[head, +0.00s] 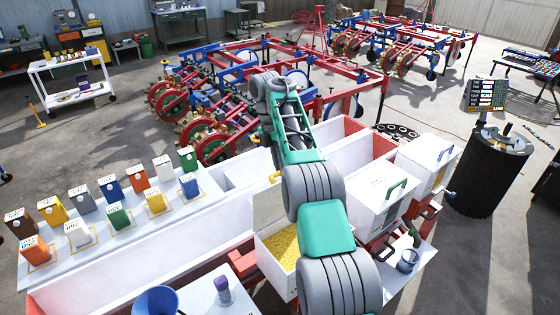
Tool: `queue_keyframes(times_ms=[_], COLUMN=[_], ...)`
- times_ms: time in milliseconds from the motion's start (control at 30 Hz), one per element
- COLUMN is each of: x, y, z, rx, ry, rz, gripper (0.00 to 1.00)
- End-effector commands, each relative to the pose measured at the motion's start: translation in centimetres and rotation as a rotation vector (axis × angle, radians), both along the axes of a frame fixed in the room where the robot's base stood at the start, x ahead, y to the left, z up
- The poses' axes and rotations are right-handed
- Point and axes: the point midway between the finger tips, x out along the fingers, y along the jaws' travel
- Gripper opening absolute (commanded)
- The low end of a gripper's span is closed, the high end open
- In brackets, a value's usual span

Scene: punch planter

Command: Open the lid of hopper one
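Two white hopper boxes with shut lids stand right of my arm. The nearer closed hopper (376,208) has a green handle (397,188) on its lid, and the farther closed hopper (425,162) has a similar handle (443,154). Left of them, partly behind my arm, an open hopper (268,268) holds yellow grain (287,247). A pale upright panel (268,207) stands at its back; I cannot tell whether it is its lid. The lid markings are too small to read, so I cannot tell which is hopper one.
A white trough (150,268) runs along the left, with a ledge of several coloured containers (114,215). A black drum (485,175) stands at right. Red frames fill the back.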

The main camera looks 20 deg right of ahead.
Motion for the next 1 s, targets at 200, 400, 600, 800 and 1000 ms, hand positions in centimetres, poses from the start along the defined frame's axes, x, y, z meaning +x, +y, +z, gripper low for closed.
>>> queue_keyframes(times_ms=[200, 400, 600, 800, 1000], x=[0.22, 0.23, 0.24, 0.25, 0.26], y=[0.02, 0.02, 0.05, 0.2, 0.4], z=[0.06, 0.04, 0.08, 0.04, 0.0], rx=[-0.009, -0.01, -0.01, -0.01, -0.01], ry=[0.025, 0.027, 0.026, 0.027, 0.028], rz=[-0.002, -0.003, -0.001, 0.001, 0.003], gripper=[0.0, 0.0, 0.0, 0.3, 0.36])
